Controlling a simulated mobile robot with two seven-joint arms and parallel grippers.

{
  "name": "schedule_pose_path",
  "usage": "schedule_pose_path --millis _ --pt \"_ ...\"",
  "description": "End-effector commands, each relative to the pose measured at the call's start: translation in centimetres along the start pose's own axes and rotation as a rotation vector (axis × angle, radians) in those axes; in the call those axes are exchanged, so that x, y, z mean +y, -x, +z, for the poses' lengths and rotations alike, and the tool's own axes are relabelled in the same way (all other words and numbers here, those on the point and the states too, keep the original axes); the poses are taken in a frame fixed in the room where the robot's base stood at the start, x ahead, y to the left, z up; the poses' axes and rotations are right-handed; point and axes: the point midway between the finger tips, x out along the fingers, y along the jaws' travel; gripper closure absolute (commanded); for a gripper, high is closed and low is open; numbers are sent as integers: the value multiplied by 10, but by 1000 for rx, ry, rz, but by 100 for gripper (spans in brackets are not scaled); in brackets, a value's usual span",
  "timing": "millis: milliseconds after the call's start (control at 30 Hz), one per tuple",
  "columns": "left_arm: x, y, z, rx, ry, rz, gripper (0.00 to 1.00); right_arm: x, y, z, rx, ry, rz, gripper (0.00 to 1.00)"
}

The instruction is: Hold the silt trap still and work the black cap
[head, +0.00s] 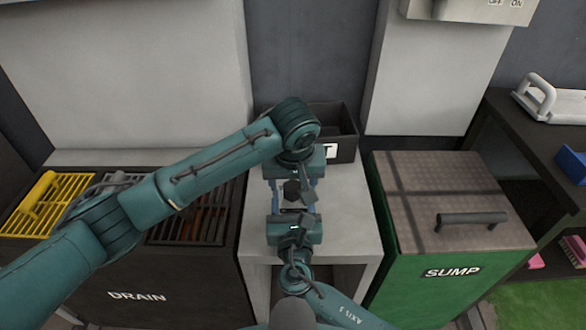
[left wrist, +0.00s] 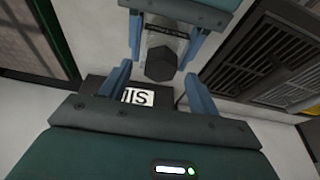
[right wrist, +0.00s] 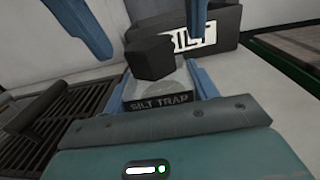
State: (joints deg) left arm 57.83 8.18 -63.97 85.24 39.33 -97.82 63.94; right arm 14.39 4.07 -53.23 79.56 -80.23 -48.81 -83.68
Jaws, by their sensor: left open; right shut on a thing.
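The silt trap is a small clear-grey body (right wrist: 165,90) with a black label (right wrist: 160,103) reading "SILT TRAP". A black faceted cap (right wrist: 152,58) sits at its top; it also shows in the left wrist view (left wrist: 160,63) and the head view (head: 292,189). My right gripper (right wrist: 165,75) is shut on the silt trap, a blue finger on each side. My left gripper (left wrist: 158,75) is open, facing the right one, with its fingertips on either side of the cap and gaps between. In the head view the grippers crowd together and hide most of the trap.
A black bin (head: 344,145) with a "SILT" label stands behind on the pale bench (head: 349,205). The dark drain unit (head: 135,270) with grates and a yellow grid (head: 68,195) is at left. The green sump box (head: 430,290) with a handled lid (head: 410,190) is at right.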

Motion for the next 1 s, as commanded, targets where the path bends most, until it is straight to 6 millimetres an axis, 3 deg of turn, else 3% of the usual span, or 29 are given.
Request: schedule_pose_path --millis 200,467,1000 --pt "0 -13 0 0 0 -1 38 0 0 0 0 0 1 83" --pt "0 -13 0 0 0 -1 39 0 0 0 0 0 1 83" --pt "0 -13 0 0 0 0 83 0 0 0 0 0 1 83"
